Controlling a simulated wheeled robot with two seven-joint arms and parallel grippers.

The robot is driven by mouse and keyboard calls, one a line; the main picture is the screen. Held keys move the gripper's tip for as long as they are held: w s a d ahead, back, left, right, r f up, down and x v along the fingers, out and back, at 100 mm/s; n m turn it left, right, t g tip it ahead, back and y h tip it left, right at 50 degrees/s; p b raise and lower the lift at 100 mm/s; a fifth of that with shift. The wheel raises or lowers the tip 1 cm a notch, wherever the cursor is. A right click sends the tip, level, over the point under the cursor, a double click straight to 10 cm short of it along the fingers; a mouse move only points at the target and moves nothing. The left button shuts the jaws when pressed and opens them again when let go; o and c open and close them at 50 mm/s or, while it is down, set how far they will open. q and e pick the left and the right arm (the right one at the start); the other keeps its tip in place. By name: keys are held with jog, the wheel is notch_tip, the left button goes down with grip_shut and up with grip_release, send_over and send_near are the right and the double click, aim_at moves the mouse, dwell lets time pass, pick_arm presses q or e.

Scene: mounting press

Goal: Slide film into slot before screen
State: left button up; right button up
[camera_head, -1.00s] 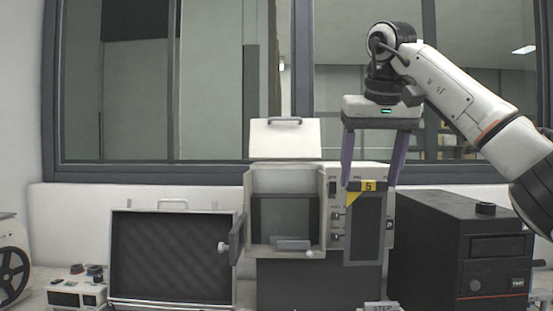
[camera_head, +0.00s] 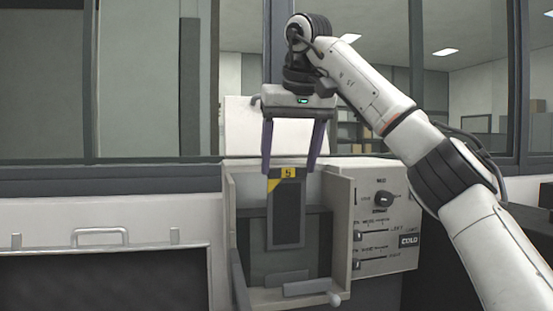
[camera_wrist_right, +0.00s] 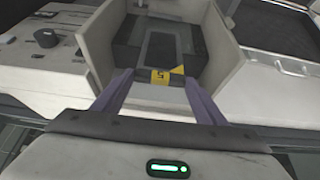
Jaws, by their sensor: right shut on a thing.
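The film (camera_head: 287,215), a dark upright plate with a yellow "5" label at its top, hangs in my right gripper (camera_head: 289,167). The gripper comes from above, its purple fingers shut on the film's top end. The film overlaps the open box (camera_head: 340,230) of the press in the head view; how deep it sits is unclear. A dark grey panel (camera_head: 256,232) behind the film may be the screen. The wrist view shows the film (camera_wrist_right: 161,48) between the box's side walls, its label by the fingertips. The slot is not clearly seen. My left gripper is out of view.
A raised pale lid (camera_head: 240,130) stands behind the box. A control panel (camera_head: 384,225) with a knob and sliders adjoins it on the right. A grey bar (camera_head: 312,286) lies at the box's front. A dark case (camera_head: 100,282) is at left.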

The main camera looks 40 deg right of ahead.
aim_at(293, 173)
jog(key=shift+s+r, duration=0.1)
jog(key=shift+s, duration=0.1)
jog(key=shift+s+a+f+b, duration=0.25)
jog(key=shift+s+f+b, duration=0.15)
jog(key=shift+f+b, duration=0.25)
jog(key=shift+s+a+f+b, duration=0.25)
jog(key=shift+s+f+b, duration=0.15)
jog(key=shift+f+b, duration=0.25)
pick_arm(q)
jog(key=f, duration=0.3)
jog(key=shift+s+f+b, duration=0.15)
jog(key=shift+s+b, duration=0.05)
jog(key=shift+b, duration=0.15)
pick_arm(e)
jog(key=shift+s+a+f, duration=0.3)
jog(key=shift+s+f, duration=0.2)
jog(key=shift+f, duration=0.3)
pick_arm(q)
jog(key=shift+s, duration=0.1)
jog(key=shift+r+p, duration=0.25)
jog(key=shift+p, duration=0.1)
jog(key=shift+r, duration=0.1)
pick_arm(e)
jog(key=shift+r, duration=0.1)
